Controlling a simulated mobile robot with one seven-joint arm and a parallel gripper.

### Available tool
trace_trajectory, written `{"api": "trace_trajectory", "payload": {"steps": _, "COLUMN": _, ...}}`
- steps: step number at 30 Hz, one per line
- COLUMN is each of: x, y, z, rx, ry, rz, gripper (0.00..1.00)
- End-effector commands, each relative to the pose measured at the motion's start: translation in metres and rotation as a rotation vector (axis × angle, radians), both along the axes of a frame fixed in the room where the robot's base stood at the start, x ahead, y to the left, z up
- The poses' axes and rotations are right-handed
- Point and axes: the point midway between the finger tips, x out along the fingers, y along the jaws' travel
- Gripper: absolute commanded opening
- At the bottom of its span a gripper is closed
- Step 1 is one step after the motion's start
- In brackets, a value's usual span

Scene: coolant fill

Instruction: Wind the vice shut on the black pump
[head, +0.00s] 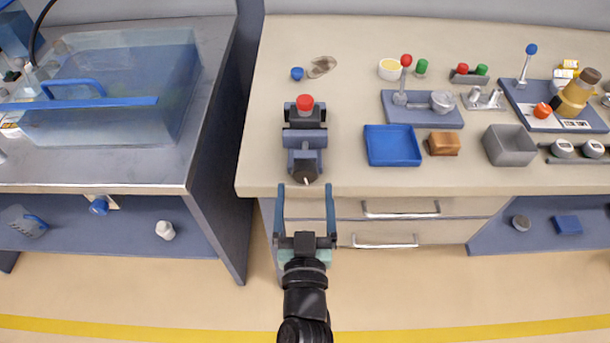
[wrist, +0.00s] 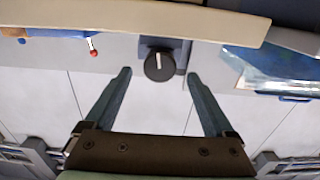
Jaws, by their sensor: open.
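The blue-grey vice (head: 305,139) stands at the front left of the bench. A dark block with a red cap (head: 305,104), apparently the black pump, sits at its back end; I cannot tell whether the jaws touch it. The vice's round black knob (head: 303,175) with a white pointer faces the bench's front edge. It also shows in the wrist view (wrist: 160,65). My gripper (head: 305,188) is open and empty, just in front of the knob. In the wrist view its fingertips (wrist: 158,75) lie to either side of the knob, apart from it.
Right of the vice are a blue tray (head: 392,146), a brown block (head: 443,143), a grey bin (head: 509,145) and a lever fixture (head: 422,108). A blue cap (head: 297,74) lies behind. A clear tank (head: 125,90) stands on the left bench. Drawers (head: 400,220) are below.

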Motion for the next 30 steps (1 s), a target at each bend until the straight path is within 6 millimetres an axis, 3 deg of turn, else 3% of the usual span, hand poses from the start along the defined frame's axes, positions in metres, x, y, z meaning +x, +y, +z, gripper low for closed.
{"api": "trace_trajectory", "payload": {"steps": 3, "x": 0.017, "y": -0.001, "z": 0.002, "rx": -0.001, "ry": -0.001, "rz": -0.001, "gripper": 0.89}}
{"api": "trace_trajectory", "payload": {"steps": 9, "x": 0.033, "y": 0.0, "z": 0.001, "rx": 0.0, "ry": 0.0, "rz": 0.0, "gripper": 0.89}}
{"api": "trace_trajectory", "payload": {"steps": 19, "x": 0.035, "y": 0.0, "z": 0.0, "rx": -0.001, "ry": 0.0, "rz": -0.001, "gripper": 0.89}}
{"api": "trace_trajectory", "payload": {"steps": 30, "x": 0.035, "y": 0.0, "z": 0.0, "rx": -0.001, "ry": 0.0, "rz": 0.0, "gripper": 0.24}}
